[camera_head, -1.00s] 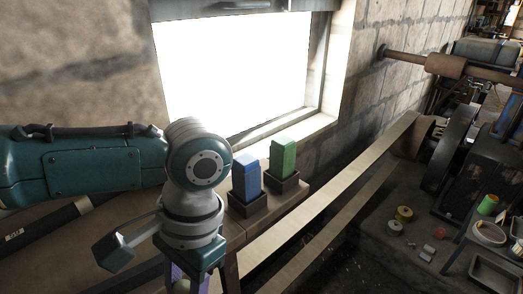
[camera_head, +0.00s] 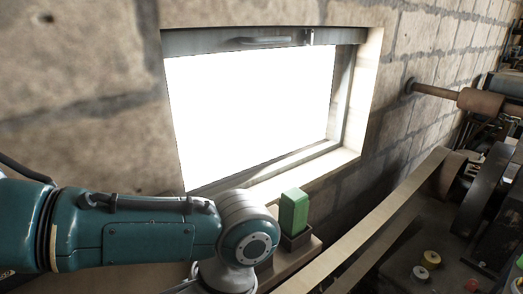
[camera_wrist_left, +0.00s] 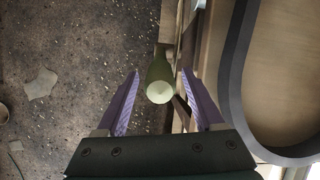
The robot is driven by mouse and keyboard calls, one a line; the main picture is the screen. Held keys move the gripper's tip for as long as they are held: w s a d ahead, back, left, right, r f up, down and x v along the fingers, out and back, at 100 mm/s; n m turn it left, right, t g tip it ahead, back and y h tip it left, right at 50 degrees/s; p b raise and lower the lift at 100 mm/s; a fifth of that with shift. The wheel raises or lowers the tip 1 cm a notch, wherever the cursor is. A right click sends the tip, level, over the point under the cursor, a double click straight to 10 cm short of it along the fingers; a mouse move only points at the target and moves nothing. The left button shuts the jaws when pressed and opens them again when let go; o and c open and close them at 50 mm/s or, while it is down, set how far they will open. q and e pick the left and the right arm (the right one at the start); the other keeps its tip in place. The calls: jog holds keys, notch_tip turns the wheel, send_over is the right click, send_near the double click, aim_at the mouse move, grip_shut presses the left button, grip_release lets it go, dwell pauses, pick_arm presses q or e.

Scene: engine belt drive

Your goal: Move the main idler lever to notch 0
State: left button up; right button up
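In the left wrist view a rounded olive-green handle end (camera_wrist_left: 159,88), likely the idler lever's grip, points up towards the camera. My left gripper (camera_wrist_left: 160,75) is open, with its two purple fingers on either side of the handle. Gaps show between the handle and both fingers. The lever's notches cannot be made out. In the head view my left arm comes in from the left, and its gripper is below the picture's bottom edge. My right gripper is in neither view.
A dark belt loop (camera_wrist_left: 235,70) lies right of the handle in the wrist view. In the head view a green block (camera_head: 294,210) stands in a holder by the window. A long pale belt (camera_head: 375,220) runs towards machinery at right. Small spools (camera_head: 431,259) lie there.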

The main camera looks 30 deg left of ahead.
pick_arm(q)
jog(key=v, duration=1)
dwell(0.4)
jog(key=s+d+f+m+t+h, duration=0.1)
jog(key=s+d+f+t+h, duration=0.3)
jog(key=d, duration=0.3)
jog(key=s+a+r+n+t+y, duration=0.15)
jog(key=s+a+r+t, duration=0.3)
jog(key=a, duration=0.45)
notch_tip(320, 180, up, 24)
jog(key=p, duration=2.3)
jog(key=shift+w+y, duration=0.15)
jog(key=shift+y, duration=0.2)
